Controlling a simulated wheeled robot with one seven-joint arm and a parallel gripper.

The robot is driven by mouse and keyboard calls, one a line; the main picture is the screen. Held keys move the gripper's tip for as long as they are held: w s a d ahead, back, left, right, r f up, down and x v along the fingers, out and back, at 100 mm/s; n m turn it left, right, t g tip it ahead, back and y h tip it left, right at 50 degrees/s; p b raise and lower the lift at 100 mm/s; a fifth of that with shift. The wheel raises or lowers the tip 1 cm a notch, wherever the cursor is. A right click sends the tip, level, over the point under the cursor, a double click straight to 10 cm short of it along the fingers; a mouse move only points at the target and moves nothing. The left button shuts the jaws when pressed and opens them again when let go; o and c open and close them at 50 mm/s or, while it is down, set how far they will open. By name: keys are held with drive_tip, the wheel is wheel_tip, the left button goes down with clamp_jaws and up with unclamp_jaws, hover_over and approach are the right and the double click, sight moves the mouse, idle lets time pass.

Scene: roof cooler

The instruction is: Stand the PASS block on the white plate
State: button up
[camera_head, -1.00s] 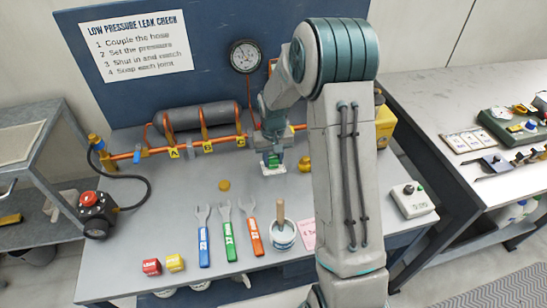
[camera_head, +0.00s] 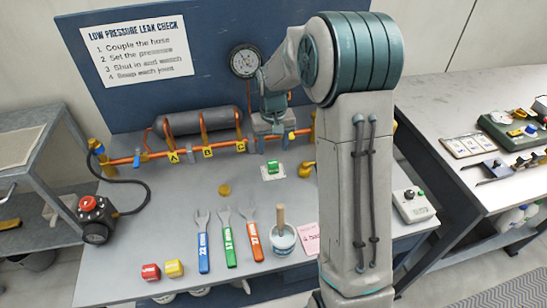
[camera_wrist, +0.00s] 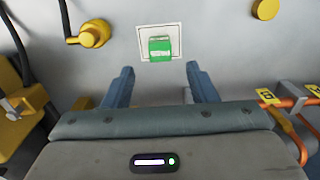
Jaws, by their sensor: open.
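The green block, taken as the PASS block (camera_head: 273,166), rests on the white plate (camera_head: 273,178) at the back middle of the bench. Its lettering is too small to read in the head view. My gripper (camera_head: 272,143) is open and empty, above and behind the block, close to the orange pipe. In the wrist view the two fingers of my gripper (camera_wrist: 159,76) are spread apart and clear of the block.
The orange pipe (camera_head: 224,148) with yellow tags runs behind the plate. A yellow fitting (camera_head: 306,168) stands just right of it. A red block (camera_head: 150,272), a yellow block (camera_head: 174,268), several wrenches (camera_head: 229,240) and a pot (camera_head: 283,241) lie nearer the front.

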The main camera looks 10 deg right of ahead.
drive_tip(key=s+r+t, duration=0.1)
drive_tip(key=s+r, duration=1)
drive_tip(key=s, duration=0.1)
drive_tip(key=s+t, duration=0.1)
drive_tip(key=s, duration=1.2)
drive_tip(key=shift+s+t, duration=0.35)
drive_tip(key=shift+t, duration=0.05)
